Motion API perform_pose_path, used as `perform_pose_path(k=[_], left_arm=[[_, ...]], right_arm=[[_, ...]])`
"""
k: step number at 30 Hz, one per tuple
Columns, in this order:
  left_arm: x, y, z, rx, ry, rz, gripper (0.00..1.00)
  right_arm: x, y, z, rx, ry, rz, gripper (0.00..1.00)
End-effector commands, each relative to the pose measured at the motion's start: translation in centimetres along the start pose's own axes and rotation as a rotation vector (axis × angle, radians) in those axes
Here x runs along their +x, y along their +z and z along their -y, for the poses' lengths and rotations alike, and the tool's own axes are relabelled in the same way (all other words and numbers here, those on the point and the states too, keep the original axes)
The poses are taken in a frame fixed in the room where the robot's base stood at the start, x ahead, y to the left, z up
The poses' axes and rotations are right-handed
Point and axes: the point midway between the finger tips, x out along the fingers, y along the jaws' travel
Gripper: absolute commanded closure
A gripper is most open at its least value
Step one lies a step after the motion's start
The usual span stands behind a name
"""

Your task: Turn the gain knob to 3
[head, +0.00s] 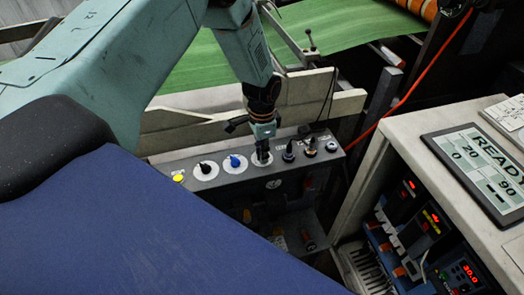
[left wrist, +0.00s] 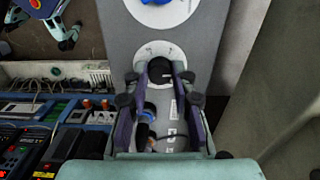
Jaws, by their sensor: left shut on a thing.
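A dark grey control panel (head: 220,180) carries a row of knobs and switches. My left gripper (head: 262,150) points down at the panel and is shut on a black knob with a white round dial, in the middle of the row. In the left wrist view the two fingers (left wrist: 166,76) stand on either side of this black knob (left wrist: 160,70), over its white dial (left wrist: 150,50). My right gripper is not in view.
Left of the held knob are a blue knob (head: 235,161), a black knob (head: 205,167) and a yellow button (head: 178,178). Several switches, including a black one (head: 288,151), stand close on its right. A display (head: 480,168) reads "READY". A green belt (head: 345,25) lies behind.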

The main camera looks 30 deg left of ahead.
Motion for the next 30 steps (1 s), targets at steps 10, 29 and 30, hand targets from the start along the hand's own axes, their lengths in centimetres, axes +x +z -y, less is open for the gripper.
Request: perform_pose_path(k=[10, 29, 30], left_arm=[[-0.32, -0.29, 0.32, 0.035, -0.008, -0.008, 1.00], [-0.36, -0.31, 0.35, 0.040, -0.009, -0.008, 0.72], [-0.35, -0.31, 0.35, 0.040, -0.009, -0.008, 0.69]], right_arm=[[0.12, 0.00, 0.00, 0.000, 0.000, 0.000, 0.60], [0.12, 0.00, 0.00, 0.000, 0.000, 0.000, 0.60], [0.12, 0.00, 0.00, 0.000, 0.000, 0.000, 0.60]])
